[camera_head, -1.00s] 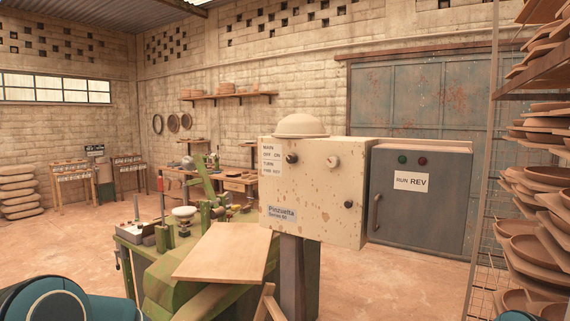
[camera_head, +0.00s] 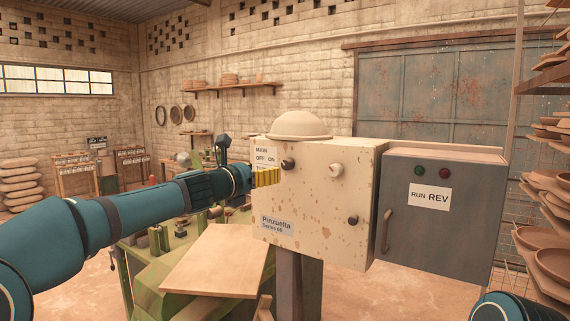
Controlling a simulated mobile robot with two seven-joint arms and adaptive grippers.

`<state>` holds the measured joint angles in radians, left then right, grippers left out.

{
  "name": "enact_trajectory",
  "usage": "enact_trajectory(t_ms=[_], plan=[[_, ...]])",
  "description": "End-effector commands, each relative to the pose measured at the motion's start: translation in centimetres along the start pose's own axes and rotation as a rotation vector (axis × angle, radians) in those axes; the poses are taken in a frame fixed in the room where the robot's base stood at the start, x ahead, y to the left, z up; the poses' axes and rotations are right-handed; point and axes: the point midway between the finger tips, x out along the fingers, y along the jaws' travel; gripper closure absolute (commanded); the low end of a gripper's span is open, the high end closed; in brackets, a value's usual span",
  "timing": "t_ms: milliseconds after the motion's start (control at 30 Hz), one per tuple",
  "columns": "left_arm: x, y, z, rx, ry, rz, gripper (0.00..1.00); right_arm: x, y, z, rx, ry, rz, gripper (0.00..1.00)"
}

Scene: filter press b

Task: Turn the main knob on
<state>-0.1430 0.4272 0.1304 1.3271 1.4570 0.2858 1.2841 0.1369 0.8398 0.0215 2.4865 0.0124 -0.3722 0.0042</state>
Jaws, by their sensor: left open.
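The main knob (camera_head: 288,164) is a small dark knob on the upper left of the cream control box (camera_head: 325,215), beside the white label (camera_head: 265,156) reading MAIN, OFF, ON. My left gripper (camera_head: 268,178), with yellow finger pads, is open at the left side of the box, just left of and slightly below the knob. It appears apart from the knob, and it hides the lower part of the label. A pale knob (camera_head: 336,170) and another dark knob (camera_head: 353,221) are on the same face. My right gripper is out of view.
A grey cabinet (camera_head: 445,215) with a handle, green and red lights stands right of the box. A wooden board (camera_head: 217,262) lies on green machinery below. Racks of clay dishes (camera_head: 553,220) stand at the far right.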

Motion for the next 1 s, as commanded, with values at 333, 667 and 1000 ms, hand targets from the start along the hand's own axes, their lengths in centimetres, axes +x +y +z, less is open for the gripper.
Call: enact_trajectory(t_ms=[333,667,1000], plan=[[6.3,0.0,0.1,0.001,0.003,-0.001,0.35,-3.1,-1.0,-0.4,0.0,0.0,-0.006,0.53],[10.1,0.1,0.1,0.002,0.002,0.0,0.35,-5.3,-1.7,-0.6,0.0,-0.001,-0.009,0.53],[10.9,0.1,-0.1,0.003,0.002,0.001,0.35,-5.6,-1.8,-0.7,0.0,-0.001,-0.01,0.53]])
